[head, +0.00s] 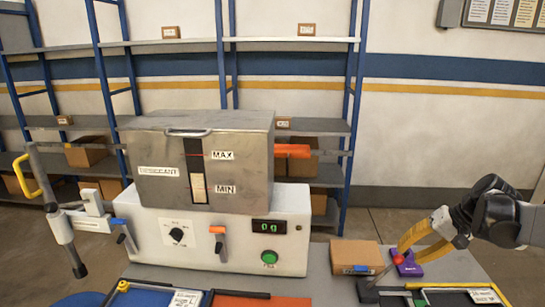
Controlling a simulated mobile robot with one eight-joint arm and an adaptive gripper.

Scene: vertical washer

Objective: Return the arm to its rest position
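My gripper (410,257) is at the right in the head view, at the end of my dark arm, which enters from the right edge. Its yellow fingers point down and to the left over the right part of the bench. A small purple thing (410,269) with a red part is right at the fingertips. I cannot tell whether the fingers touch it, nor whether they are open or shut.
A metal washer (156,186) marked MAX and MIN stands on a white control base (147,248) at the centre left. A cardboard box (356,256) sits just left of my gripper. Trays line the bench's front, and blue shelving (348,130) stands behind.

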